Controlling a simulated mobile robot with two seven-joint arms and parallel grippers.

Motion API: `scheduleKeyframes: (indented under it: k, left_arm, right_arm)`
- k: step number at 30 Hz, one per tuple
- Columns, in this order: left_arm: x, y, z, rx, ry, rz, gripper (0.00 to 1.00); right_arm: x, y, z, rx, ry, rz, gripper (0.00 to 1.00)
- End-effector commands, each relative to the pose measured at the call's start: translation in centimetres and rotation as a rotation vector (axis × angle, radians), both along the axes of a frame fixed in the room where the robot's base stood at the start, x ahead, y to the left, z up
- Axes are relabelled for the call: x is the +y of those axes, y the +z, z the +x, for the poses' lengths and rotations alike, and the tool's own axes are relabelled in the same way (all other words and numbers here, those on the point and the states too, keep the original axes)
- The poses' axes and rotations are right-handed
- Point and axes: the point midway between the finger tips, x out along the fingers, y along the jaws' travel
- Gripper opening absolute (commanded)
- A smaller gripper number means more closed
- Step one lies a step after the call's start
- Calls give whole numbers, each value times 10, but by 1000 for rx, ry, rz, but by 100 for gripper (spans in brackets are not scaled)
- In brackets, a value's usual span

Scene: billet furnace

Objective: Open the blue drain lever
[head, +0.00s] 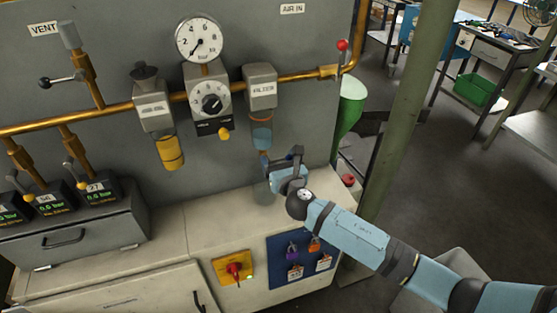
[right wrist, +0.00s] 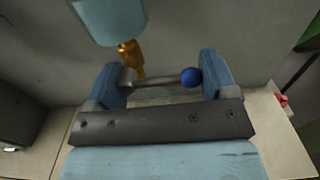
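The blue drain lever (right wrist: 191,77) is a thin metal rod with a blue ball knob. In the right wrist view it lies sideways from a brass drain fitting (right wrist: 130,55) under a bluish bowl (right wrist: 110,18). My right gripper (right wrist: 161,80) is open, with its two blue fingers on either side of the lever. The knob is close to the right finger; I cannot tell whether they touch. In the head view my right gripper (head: 281,160) is below the filter (head: 261,88) and its bowl (head: 261,132), and the lever is not clearly visible. My left gripper is not in view.
The oiler (head: 153,108), regulator (head: 208,100) and gauge (head: 199,38) are left of the filter on the grey panel. A brass pipe (head: 115,108) crosses it. A cabinet top (head: 215,223) lies below. A green post (head: 405,110) stands to the right.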

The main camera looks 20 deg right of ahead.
Motion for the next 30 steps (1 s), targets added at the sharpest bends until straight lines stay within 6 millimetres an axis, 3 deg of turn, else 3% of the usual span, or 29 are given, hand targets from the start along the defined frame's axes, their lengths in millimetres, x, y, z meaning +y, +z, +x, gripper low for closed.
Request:
scheduleKeyframes:
  k: [2,14,30]
  left_arm:
    - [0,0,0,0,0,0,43]
    - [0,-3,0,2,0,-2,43]
    - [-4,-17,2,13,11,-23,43]
  right_arm:
    - [3,0,-1,0,5,2,55]
    - [4,-3,-2,3,9,58,55]
    - [10,-17,-2,18,11,496,55]
